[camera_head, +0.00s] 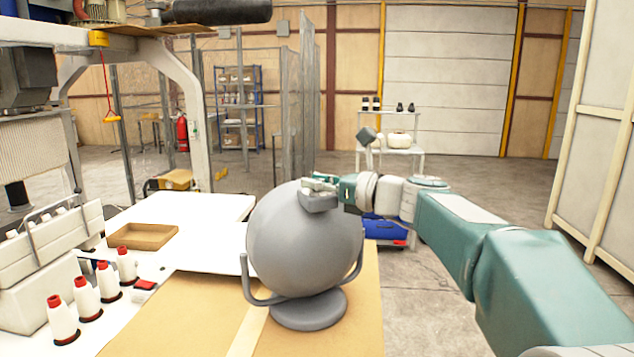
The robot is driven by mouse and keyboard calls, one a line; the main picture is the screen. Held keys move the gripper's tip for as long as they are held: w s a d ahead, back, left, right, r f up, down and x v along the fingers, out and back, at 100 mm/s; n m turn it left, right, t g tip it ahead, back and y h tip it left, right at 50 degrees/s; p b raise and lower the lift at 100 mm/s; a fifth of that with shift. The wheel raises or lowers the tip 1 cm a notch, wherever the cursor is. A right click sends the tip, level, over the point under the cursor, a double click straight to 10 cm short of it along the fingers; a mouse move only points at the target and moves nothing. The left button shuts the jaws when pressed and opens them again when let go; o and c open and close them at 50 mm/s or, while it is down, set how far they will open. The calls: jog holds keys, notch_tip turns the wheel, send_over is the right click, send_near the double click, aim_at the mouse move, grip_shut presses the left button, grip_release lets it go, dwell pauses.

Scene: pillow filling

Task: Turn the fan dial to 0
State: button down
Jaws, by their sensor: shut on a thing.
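The grey round fan (303,245) stands upright on its round base (308,311), with its smooth housing facing me. A U-shaped bracket holds it on both sides. My gripper (318,187) reaches in from the right and is shut at the small grey block at the top of the fan, where the fan dial seems to be. The fingers cover the dial, so its numbers and setting cannot be read.
The fan stands on a tan board (205,315) on the worktable. Left are white cones with red tops (86,294), a shallow cardboard tray (142,236) and a machine. A blue cart (385,229) stands behind my arm. Open floor lies at the right.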

jog(key=shift+g, duration=0.3)
jog(key=shift+c, duration=2)
grip_release()
jog(key=shift+w, duration=0.1)
jog(key=v, duration=1.2)
jog(key=shift+f, duration=0.25)
jog(key=shift+w, duration=0.1)
